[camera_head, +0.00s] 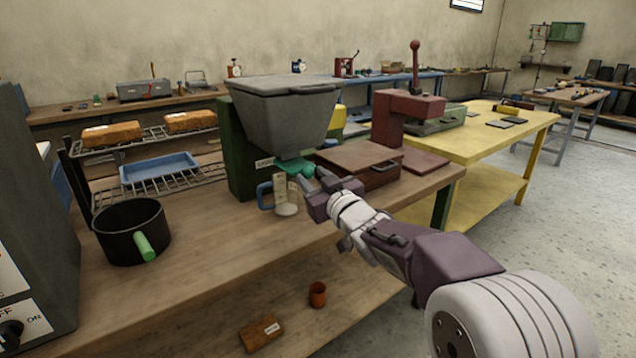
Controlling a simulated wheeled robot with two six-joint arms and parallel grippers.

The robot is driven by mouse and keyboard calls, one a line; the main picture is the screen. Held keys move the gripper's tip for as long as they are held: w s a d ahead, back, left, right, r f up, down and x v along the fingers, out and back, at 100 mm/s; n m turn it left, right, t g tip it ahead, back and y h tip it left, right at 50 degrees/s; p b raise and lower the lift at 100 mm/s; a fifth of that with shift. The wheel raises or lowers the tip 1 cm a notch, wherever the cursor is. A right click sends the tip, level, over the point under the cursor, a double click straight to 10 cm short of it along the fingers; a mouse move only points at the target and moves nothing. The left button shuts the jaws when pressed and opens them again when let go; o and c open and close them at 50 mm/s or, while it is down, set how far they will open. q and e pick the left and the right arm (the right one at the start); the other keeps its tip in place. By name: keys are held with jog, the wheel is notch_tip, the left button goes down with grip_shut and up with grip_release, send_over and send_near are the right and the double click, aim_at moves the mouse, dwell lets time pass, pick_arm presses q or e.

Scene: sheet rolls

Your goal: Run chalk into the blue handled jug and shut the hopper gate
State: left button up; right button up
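The grey hopper (285,118) stands on a dark green stand (243,160) on the wooden bench, its lid down. A teal gate piece (295,166) shows under its outlet. The jug (285,209), pale and clear-looking with a blue handle (265,195) on its left, stands upright below the outlet. I cannot tell how much chalk is in it, or whether any is falling. My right gripper (316,178) is at the gate's right side, close to the jug's upper right. Its fingers are small and overlap, so contact and opening are unclear. My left gripper is out of view.
A black pot (132,232) with a green handle stands at the bench's left. A wire rack (170,185) holds a blue tray (160,168). A brown wooden box (365,165) and a red press (400,118) stand right of the hopper. The bench front is mostly clear.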

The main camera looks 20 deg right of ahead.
jog(key=s+d+p, duration=0.1)
jog(key=s, duration=0.7)
jog(key=shift+s+d+p, duration=0.2)
jog(key=shift+s+p, duration=0.1)
jog(key=shift+p, duration=0.1)
dwell(6.8)
